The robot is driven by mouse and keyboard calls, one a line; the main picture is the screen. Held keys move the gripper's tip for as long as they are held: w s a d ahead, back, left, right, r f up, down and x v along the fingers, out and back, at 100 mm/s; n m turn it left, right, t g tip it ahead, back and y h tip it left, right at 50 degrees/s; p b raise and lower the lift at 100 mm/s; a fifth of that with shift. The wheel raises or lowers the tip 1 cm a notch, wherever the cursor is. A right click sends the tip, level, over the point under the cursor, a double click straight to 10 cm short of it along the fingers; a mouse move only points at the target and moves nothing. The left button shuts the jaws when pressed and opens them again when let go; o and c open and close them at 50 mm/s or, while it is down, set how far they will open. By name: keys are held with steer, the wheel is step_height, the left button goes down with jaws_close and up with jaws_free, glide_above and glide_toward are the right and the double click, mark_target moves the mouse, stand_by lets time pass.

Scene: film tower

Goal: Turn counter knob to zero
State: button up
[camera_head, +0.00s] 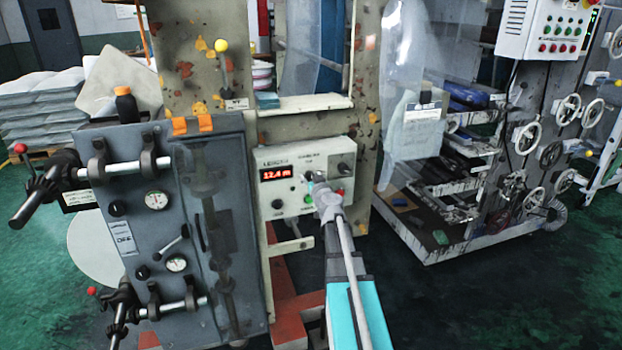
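The counter box (268,215) is a beige panel mounted on the tower frame in the middle of the view. Its red display (276,174) seems to read 12.4 with small letters after it. One black knob (277,204) is at the box's lower left and another black knob (343,169) is at its upper right. A green button (308,198) sits between them. My gripper (312,182) is in front of the panel's middle right, close to the buttons. It hides part of the panel. Its fingers are too small to tell whether they are open, shut or touching anything.
A grey cabinet (130,240) with gauges, levers and clamp handles stands directly left of the counter box. A white shelf (300,104) is above the box. Machinery with handwheels (528,138) is at the right. Green floor (450,300) is open at the lower right.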

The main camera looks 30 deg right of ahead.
jaws_close()
steer(key=shift+m, duration=0.4)
steer(key=m, duration=1.2)
steer(key=shift+m, duration=2.6)
